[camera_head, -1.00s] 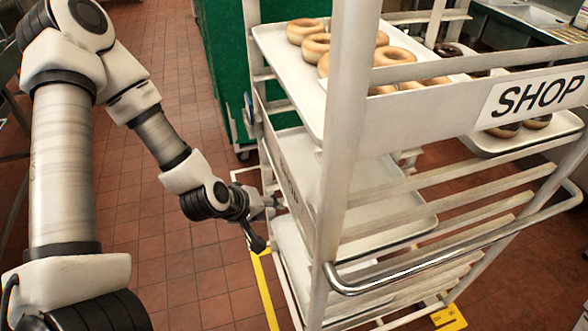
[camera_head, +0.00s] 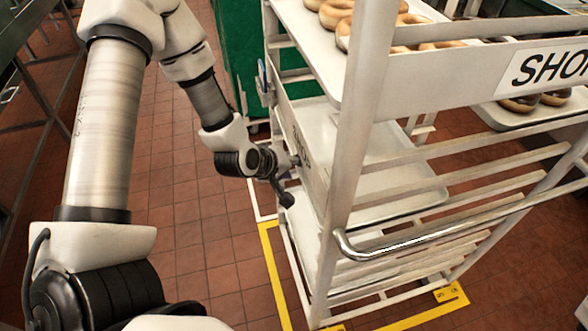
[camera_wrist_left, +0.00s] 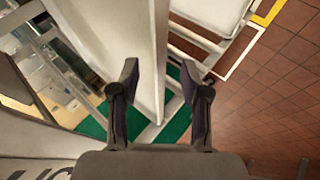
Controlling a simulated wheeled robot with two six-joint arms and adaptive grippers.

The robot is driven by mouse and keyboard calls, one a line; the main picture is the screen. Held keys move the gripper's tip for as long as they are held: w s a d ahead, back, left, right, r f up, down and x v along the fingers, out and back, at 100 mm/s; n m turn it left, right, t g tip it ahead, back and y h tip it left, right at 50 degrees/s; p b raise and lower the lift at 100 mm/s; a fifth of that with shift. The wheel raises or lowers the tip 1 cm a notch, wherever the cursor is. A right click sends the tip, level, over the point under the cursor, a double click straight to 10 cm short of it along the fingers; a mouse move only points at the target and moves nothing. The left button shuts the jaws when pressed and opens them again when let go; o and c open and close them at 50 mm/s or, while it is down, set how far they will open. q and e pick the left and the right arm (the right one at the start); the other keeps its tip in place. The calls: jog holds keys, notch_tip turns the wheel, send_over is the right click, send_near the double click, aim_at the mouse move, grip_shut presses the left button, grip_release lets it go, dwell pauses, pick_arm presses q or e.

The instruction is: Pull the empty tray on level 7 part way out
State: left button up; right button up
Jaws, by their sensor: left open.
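A white rack holds trays at several heights. The empty middle tray (camera_head: 400,190) has a bare pale surface and lies below the tray of doughnuts (camera_head: 312,40); another bare tray (camera_head: 305,232) lies lower. I cannot read the level numbers. My left gripper (camera_head: 287,172) is at the rack's left side, near the end of the middle tray; the rack partly hides its tips. In the left wrist view my left gripper (camera_wrist_left: 160,80) is open, its fingers on either side of the edge of a long white panel or tray (camera_wrist_left: 125,45). I cannot tell whether they touch it. My right gripper is not in view.
The rack's upright post (camera_head: 350,150) and metal handle bar (camera_head: 450,225) stand at its near side. A SHOP sign (camera_head: 545,65) is on the rack. A green cabinet (camera_head: 233,50) stands behind. Tiled floor (camera_head: 175,215) left of the rack is clear.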

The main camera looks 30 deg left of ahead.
pick_arm(q)
jog(key=shift+w+f, duration=0.2)
jog(key=shift+f, duration=0.1)
jog(key=shift+d, duration=0.1)
grip_shut()
